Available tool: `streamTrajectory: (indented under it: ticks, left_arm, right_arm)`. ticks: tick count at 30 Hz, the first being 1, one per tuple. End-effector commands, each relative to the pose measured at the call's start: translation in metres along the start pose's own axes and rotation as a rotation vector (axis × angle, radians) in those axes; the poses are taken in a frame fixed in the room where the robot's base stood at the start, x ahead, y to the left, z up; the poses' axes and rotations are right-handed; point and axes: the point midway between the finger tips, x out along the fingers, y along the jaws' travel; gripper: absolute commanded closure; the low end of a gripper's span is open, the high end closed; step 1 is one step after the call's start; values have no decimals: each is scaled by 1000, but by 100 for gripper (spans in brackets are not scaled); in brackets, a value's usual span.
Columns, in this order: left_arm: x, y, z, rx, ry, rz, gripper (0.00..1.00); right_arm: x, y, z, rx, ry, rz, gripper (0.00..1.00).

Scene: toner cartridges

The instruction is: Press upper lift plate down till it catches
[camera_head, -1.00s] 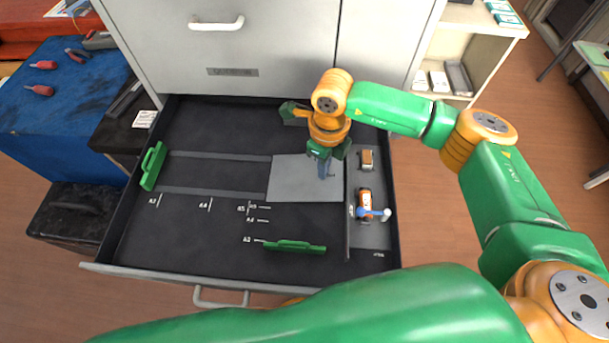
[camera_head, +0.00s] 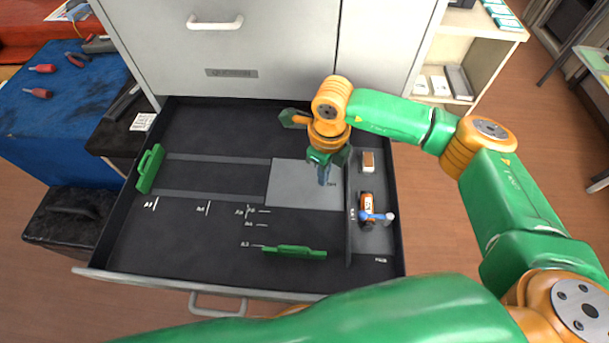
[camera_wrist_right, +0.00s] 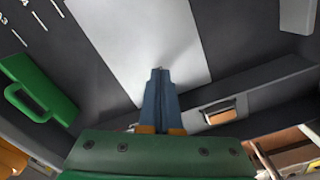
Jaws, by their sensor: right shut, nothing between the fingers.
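The grey lift plate (camera_head: 297,187) lies in the right-middle part of the open drawer. It also shows in the right wrist view (camera_wrist_right: 145,40), running up and away from the fingers. Whether it is raised or flat I cannot tell. My right gripper (camera_head: 323,184) points down over the plate's right part, fingers shut and empty. In the right wrist view the blue fingertips (camera_wrist_right: 160,72) lie against the plate's surface in the picture, with a faint dark mark by them; contact is not certain. My left gripper is out of view.
The black drawer (camera_head: 180,235) holds a green guide at left (camera_head: 150,168) and another at front (camera_head: 294,252). Right of the plate, a divider (camera_head: 350,225) borders a side strip with an orange-and-white part (camera_head: 366,203) and a small brown-and-white block (camera_head: 368,161). The cabinet front (camera_head: 265,40) stands behind.

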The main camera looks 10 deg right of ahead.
Motion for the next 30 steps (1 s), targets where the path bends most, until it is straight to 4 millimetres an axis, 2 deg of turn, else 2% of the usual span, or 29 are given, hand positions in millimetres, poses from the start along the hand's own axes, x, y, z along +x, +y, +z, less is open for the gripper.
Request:
streamTrajectory:
  ticks: [1, 3, 18, 30]
  left_arm:
    - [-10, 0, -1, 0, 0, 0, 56]
    - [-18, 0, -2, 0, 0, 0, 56]
    - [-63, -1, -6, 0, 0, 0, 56]
    - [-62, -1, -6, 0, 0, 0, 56]
  right_arm:
    - [-12, 0, 0, 0, -1, -1, 100]
    - [-23, 0, 0, 0, -2, -1, 100]
    - [-92, 0, 0, 0, -1, -1, 100]
    - [-92, 0, 0, 0, 0, 0, 100]
